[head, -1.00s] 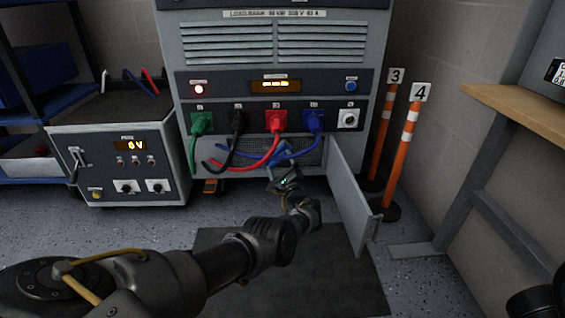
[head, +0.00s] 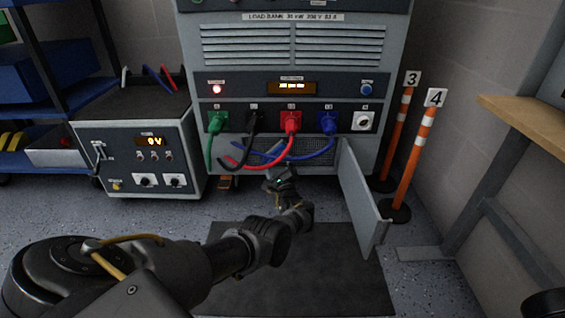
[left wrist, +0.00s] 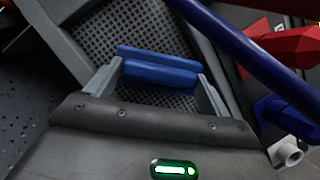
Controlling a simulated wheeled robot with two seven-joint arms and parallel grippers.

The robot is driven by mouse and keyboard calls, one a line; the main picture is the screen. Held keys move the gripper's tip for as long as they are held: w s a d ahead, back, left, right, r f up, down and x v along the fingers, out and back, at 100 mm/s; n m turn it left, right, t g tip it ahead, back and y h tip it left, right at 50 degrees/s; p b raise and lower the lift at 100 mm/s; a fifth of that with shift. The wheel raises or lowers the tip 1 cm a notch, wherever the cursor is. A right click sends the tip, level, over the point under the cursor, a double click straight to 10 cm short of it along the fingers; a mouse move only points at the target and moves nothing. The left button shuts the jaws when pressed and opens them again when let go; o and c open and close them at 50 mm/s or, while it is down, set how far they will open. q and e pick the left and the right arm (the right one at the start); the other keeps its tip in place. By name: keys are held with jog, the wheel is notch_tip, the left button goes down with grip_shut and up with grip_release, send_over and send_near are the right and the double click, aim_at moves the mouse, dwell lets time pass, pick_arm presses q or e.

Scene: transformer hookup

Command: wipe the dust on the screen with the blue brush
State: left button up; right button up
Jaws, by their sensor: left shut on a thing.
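The blue brush (left wrist: 160,72) is held between the two fingers of my left gripper (left wrist: 157,82) in the left wrist view. The screen is a dark mesh panel (head: 318,160) below the row of plugs. It also shows behind the brush in the left wrist view (left wrist: 140,30). I cannot tell whether the brush touches the mesh. Dust is too small to tell.
Red and blue cables (head: 277,150) droop across the screen's upper part; a blue cable (left wrist: 235,48) passes close to my left gripper. A grey door (head: 362,192) stands open at the right. Orange posts (head: 418,150) stand beyond it. A grey power unit (head: 140,165) is at the left.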

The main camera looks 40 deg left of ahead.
pick_arm(q)
jog(key=s+d+p, duration=0.3)
jog(key=s+p, duration=0.1)
jog(key=p, duration=0.1)
jog(key=shift+s+d+p, duration=0.3)
jog(key=shift+s+d, duration=0.05)
jog(key=shift+s, duration=0.05)
dwell(0.4)
jog(key=shift+s+d+p, duration=0.9)
jog(key=shift+s+p, duration=0.15)
jog(key=shift+s, duration=0.15)
